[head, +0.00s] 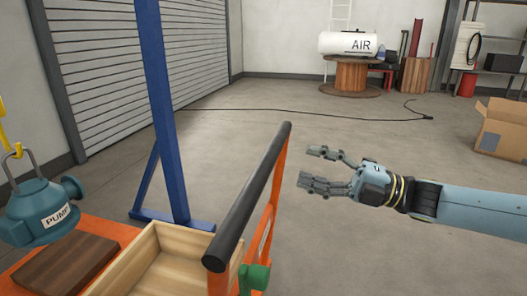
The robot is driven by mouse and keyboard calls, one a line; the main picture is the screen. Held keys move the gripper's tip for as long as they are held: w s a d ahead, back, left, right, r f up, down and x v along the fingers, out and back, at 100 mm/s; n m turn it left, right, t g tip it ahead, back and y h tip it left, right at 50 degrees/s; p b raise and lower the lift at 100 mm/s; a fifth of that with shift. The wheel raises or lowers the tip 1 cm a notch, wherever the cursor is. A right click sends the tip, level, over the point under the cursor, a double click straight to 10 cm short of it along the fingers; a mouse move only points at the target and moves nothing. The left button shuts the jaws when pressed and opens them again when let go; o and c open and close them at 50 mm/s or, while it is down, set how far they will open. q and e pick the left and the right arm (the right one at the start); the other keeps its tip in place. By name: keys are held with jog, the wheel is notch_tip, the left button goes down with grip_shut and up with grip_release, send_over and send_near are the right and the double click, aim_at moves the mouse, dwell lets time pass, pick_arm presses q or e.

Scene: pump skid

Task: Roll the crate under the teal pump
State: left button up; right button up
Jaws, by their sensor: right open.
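The teal pump (42,210), lettered PUMP, hangs at the left from a yellow hook (4,130) by a grey shackle. An open light-wood crate (150,238) is at the bottom, right of the pump, its lower part cut off by the frame. It appears to sit on an orange cart with a black push bar (250,195). A dark wooden block (66,266) lies on the orange deck, below and right of the pump. My right gripper (309,168) is open and empty, right of the push bar and apart from it, fingers pointing left. My left gripper is out of view.
A blue post (160,110) with a brace and foot stands behind the crate. A green part (253,278) is low on the cart's orange frame (275,190). A black cable (300,112) crosses the floor. A cardboard box (500,130) is at right.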

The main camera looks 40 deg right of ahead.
aim_at(271, 156)
jog(key=x, duration=0.9)
jog(key=shift+d, duration=0.1)
grip_shut()
jog(key=shift+s+f, duration=0.1)
jog(key=shift+f, duration=0.1)
dwell(0.3)
